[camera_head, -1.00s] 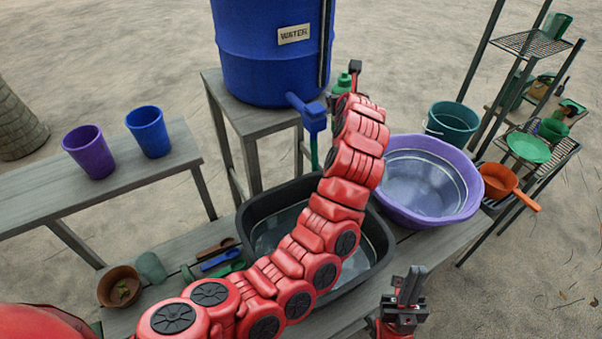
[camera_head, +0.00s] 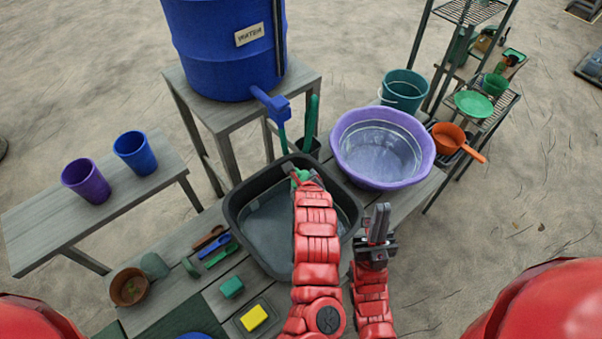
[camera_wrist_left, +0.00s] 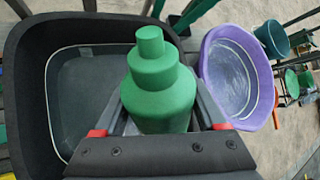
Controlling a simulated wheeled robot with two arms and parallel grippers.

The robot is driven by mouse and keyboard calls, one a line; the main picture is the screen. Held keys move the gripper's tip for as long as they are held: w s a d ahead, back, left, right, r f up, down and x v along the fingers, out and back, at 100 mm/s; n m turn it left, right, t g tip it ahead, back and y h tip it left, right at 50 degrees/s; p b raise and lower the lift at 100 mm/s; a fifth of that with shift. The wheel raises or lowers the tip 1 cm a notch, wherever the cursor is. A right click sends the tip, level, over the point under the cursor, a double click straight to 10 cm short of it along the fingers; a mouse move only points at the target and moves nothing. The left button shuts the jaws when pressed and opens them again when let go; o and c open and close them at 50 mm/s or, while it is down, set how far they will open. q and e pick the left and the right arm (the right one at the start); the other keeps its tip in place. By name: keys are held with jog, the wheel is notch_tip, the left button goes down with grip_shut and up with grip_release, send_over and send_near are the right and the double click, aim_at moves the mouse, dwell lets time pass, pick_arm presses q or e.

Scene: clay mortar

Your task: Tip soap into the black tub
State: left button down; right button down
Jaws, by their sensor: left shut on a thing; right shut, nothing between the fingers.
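The black tub (camera_head: 240,205) stands on the low wooden bench, with clear liquid in its bottom. My left gripper (camera_head: 303,182) is over the tub and shut on a green bottle (camera_head: 299,176), mostly hidden by my arm in the head view. In the left wrist view the stepped green bottle (camera_wrist_left: 160,90) sits between the fingers, with the black tub (camera_wrist_left: 25,90) beside it on the left. I cannot tell how far the bottle is tilted. My right gripper (camera_head: 379,225) is shut and empty, right of the tub.
A purple basin (camera_head: 425,160) of water stands right of the tub. The blue water barrel (camera_head: 220,50) with its tap is behind. A yellow sponge (camera_head: 254,317), green block (camera_head: 232,287), brushes and clay pot (camera_head: 129,287) lie on the bench. Cups stand at left.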

pick_arm(q)
jog(key=d+f+n+g+h+b, duration=0.1)
jog(key=f+n+h+b, duration=0.1)
jog(key=b, duration=0.6)
jog(key=s+d+f+n+g+h+b, duration=0.1)
jog(key=d+f+n+h+b, duration=0.1)
jog(key=h+b, duration=0.3)
jog(key=s+d+f+n+g+h+b, duration=0.1)
jog(key=f+n+g+h+b, duration=0.1)
jog(key=b, duration=1)
jog(key=shift+d+f+h, duration=0.2)
jog(key=shift+f+h, duration=0.45)
jog(key=shift+h, duration=0.55)
jog(key=shift+r, duration=0.1)
